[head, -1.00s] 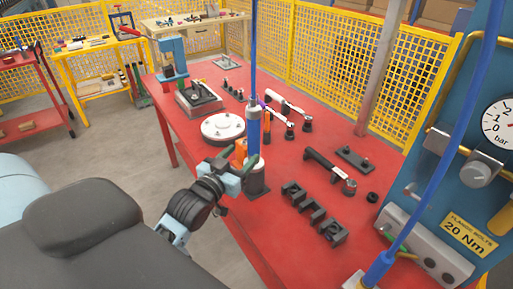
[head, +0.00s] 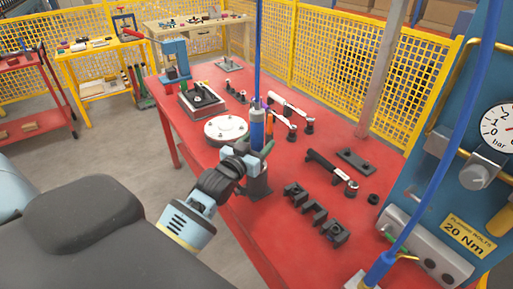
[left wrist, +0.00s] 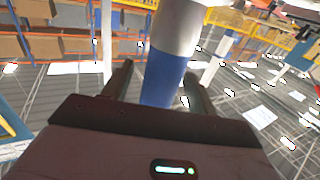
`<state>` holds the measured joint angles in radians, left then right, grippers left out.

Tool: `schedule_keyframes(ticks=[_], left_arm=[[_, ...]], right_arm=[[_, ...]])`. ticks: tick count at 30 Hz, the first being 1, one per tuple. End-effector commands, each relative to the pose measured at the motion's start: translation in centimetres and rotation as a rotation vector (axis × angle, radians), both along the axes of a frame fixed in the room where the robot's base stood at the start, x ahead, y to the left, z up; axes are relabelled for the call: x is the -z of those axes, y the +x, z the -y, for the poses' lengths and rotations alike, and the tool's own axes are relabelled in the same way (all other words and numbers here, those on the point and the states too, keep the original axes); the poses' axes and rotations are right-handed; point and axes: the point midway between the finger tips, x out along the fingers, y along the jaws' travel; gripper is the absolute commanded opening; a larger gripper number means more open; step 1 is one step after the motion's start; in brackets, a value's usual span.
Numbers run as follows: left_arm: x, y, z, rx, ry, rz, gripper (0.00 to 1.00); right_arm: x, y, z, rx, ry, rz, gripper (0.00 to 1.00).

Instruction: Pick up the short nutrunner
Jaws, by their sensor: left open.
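A blue upright nutrunner (head: 257,128) stands in a dark round holder (head: 257,186) at the near left edge of the red table, with a blue hose rising from its top. I take it for the short nutrunner. My left gripper (head: 260,152) is at its body, just above the holder. In the left wrist view the nutrunner's blue and pale body (left wrist: 165,75) lies between the two dark fingers of my open left gripper (left wrist: 160,88), with a gap visible at the right finger. My right gripper is not in view.
A second blue tool (head: 379,268) with a hose is at the lower right, beside the blue gauge panel (head: 470,165). Black blocks (head: 314,212), a black-handled wrench (head: 330,168) and a round pale flange (head: 226,130) lie on the red table (head: 285,240).

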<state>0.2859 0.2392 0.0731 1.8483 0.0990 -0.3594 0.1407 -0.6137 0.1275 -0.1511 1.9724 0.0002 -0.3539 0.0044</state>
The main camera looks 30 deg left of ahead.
Motion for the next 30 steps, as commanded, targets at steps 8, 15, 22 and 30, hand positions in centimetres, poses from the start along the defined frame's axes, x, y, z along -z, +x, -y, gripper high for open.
schedule_keyframes(ticks=[8, 15, 22, 30], left_arm=[[0.04, 0.09, -0.02, 0.000, 0.001, 0.000, 0.53], [0.04, 0.08, -0.01, 0.000, 0.001, -0.001, 0.21], [0.04, 0.07, -0.01, 0.000, 0.001, -0.001, 0.00], [-0.35, 0.11, -0.03, 0.000, 0.001, 0.008, 0.00]], right_arm=[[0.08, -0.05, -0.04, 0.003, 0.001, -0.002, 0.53], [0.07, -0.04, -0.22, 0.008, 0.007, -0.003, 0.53], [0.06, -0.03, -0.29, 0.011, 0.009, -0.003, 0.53], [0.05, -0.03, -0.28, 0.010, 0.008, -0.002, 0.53]])
